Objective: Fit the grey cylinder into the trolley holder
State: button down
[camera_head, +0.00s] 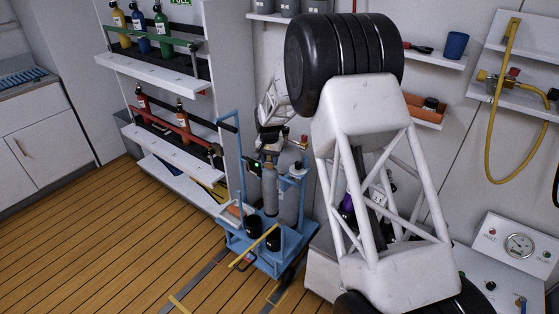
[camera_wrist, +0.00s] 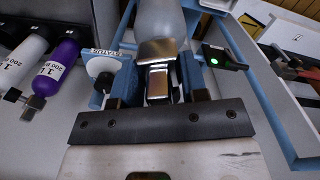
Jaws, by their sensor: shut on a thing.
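My gripper (camera_head: 270,148) is over the blue trolley (camera_head: 276,262) in the head view. In the wrist view my gripper (camera_wrist: 160,90) is shut on the metal valve top of the grey cylinder (camera_wrist: 160,18), whose rounded shoulder lies beyond the fingers. In the head view the grey cylinder (camera_head: 270,190) appears upright within the trolley frame, beside another grey body (camera_head: 290,200). A small black unit with a green light (camera_wrist: 225,58) and a white status tag (camera_wrist: 102,68) flank the grip. The cylinder's base and its seat in the holder are not clear.
A shelf rack (camera_head: 160,72) with coloured bottles stands left of the trolley. A purple cylinder (camera_wrist: 57,68) and a white one stand close by in the wrist view. A gauge panel (camera_head: 518,246) is at right. The wooden floor (camera_head: 110,240) at left is clear.

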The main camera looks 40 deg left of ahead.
jog(key=s+a+f+m, duration=0.2)
jog(key=a+m, duration=0.2)
jog(key=a, duration=0.5)
jog(key=shift+s+a+f, duration=0.3)
jog(key=shift+f, duration=0.1)
dwell(0.4)
